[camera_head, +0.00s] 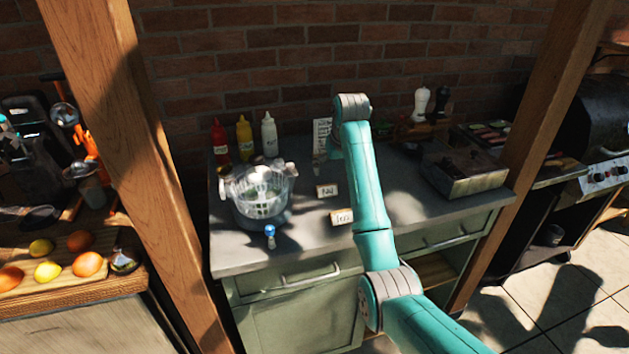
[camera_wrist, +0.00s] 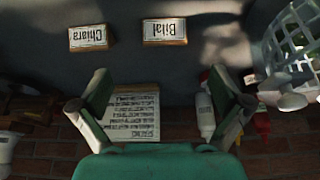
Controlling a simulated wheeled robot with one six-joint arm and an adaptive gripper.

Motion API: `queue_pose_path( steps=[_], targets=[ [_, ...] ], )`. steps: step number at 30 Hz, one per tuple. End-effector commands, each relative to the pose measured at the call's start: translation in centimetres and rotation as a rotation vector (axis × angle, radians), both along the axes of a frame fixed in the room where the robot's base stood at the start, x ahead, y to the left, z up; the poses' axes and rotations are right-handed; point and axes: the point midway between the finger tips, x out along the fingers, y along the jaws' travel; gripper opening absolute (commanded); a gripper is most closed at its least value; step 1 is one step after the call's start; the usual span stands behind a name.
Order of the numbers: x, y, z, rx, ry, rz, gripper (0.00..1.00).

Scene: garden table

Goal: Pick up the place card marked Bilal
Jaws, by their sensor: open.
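The place card marked Bilal (camera_wrist: 165,31) is a small wooden-edged white card in the wrist view, upside down in the picture. It lies beyond the tips of my gripper (camera_wrist: 160,84), roughly in line with the gap between the fingers. My arm hides the gripper there.
Another card (camera_head: 341,216), unclear, stands nearer the counter's front. A salad spinner (camera_head: 262,190) and blue-topped shaker (camera_head: 270,236) are left. Sauce bottles (camera_head: 244,138) and a printed sheet (camera_head: 321,136) stand near the brick wall. A grey tray (camera_head: 468,182) is right.

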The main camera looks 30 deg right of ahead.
Motion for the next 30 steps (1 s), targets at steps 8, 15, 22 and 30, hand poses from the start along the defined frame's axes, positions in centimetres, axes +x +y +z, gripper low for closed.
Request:
queue_pose_path(
  steps=[8, 15, 22, 30],
  targets=[
    [0.8, -0.3, -2.0, 0.002, 0.004, -0.001, 1.00],
    [1.9, -0.6, -4.6, 0.001, 0.003, 0.000, 1.00],
    [2.5, -0.6, -6.2, 0.001, 0.004, 0.000, 1.00],
    [3.8, -0.8, -9.4, 0.001, 0.003, -0.001, 1.00]
  ],
)
